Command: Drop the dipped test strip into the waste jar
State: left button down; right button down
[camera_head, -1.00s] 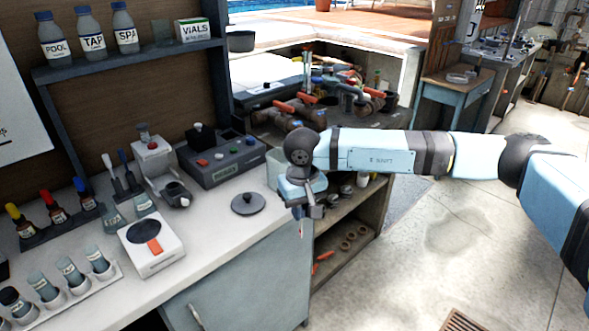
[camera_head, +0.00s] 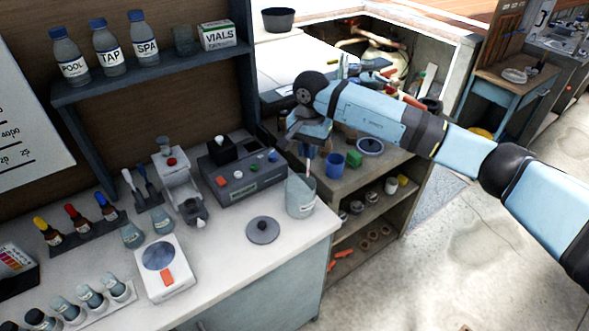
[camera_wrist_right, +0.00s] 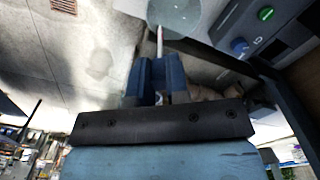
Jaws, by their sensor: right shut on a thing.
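The waste jar (camera_head: 300,204), a clear, pale cup-shaped vessel with a label, stands upright near the right end of the white counter. Its dark lid (camera_head: 262,231) with a knob lies on the counter in front of it. My right gripper (camera_head: 309,146) is shut on the thin pale test strip (camera_head: 311,165), which hangs down near the jar's mouth. In the right wrist view the strip (camera_wrist_right: 159,42) sticks out between the blue fingers (camera_wrist_right: 158,75), and its tip overlaps the jar (camera_wrist_right: 176,12). I cannot tell whether the tip is inside the rim. My left gripper is out of view.
A grey tester box (camera_head: 243,168) stands close behind and left of the jar. A white device with a round dark plate (camera_head: 165,268) and several vials are at the left. A shelf unit (camera_head: 365,180) with a blue cup stands beyond the counter's right edge.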

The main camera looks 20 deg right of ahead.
jog(key=shift+w+a+r, duration=0.1)
jog(key=shift+w+r, duration=0.2)
jog(key=shift+w, duration=0.05)
jog(key=shift+f, duration=0.15)
jog(key=shift+s+f, duration=0.25)
jog(key=shift+f, duration=0.3)
pick_arm(q)
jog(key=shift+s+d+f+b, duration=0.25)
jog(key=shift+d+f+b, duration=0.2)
jog(key=shift+b, duration=0.2)
pick_arm(e)
notch_tip(320, 180, down, 4)
jog(key=shift+f, duration=0.2)
jog(key=c, duration=1)
grip_release()
jog(key=shift+w, duration=0.1)
jog(key=shift+c, duration=0.2)
